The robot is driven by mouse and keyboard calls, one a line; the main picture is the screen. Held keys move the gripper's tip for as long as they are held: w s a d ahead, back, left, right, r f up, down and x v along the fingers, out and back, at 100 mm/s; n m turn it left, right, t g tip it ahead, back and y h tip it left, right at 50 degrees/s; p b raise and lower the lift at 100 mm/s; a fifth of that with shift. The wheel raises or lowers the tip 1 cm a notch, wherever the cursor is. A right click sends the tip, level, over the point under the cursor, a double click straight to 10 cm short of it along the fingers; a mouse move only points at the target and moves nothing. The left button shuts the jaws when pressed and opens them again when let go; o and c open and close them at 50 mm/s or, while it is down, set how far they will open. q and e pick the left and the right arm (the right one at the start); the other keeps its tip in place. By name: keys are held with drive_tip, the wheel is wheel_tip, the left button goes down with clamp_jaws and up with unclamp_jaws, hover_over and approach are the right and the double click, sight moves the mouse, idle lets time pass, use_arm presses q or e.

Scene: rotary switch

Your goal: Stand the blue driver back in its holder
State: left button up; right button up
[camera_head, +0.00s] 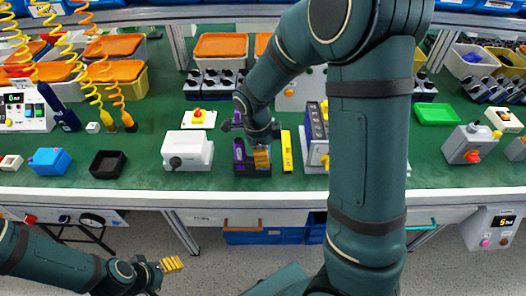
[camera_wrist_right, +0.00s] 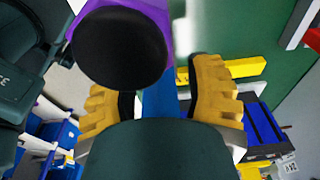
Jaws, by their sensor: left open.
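A dark holder (camera_head: 253,172) stands near the table's front edge, with a purple tool (camera_head: 239,152) upright at its left side. My right gripper (camera_head: 262,157) points down over the holder's right part. In the right wrist view, a blue piece (camera_wrist_right: 160,98), likely the blue driver, shows between the yellow fingers of my right gripper (camera_wrist_right: 160,100). The purple tool (camera_wrist_right: 122,45), with its black end, hides much of it, so I cannot tell whether the fingers press on it. My left gripper (camera_head: 171,265) is open and empty, low in front of the table.
A white box (camera_head: 187,150) stands left of the holder. A yellow bar (camera_head: 287,152) lies close to its right. A black bin (camera_head: 108,164) and a blue box (camera_head: 50,161) stand further left. My right arm covers the table's middle right.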

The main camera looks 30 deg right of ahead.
wheel_tip(320, 180, up, 12)
drive_tip(key=a, duration=0.1)
drive_tip(key=shift+w+a, duration=0.15)
drive_tip(key=shift+w, duration=0.25)
idle(0.4)
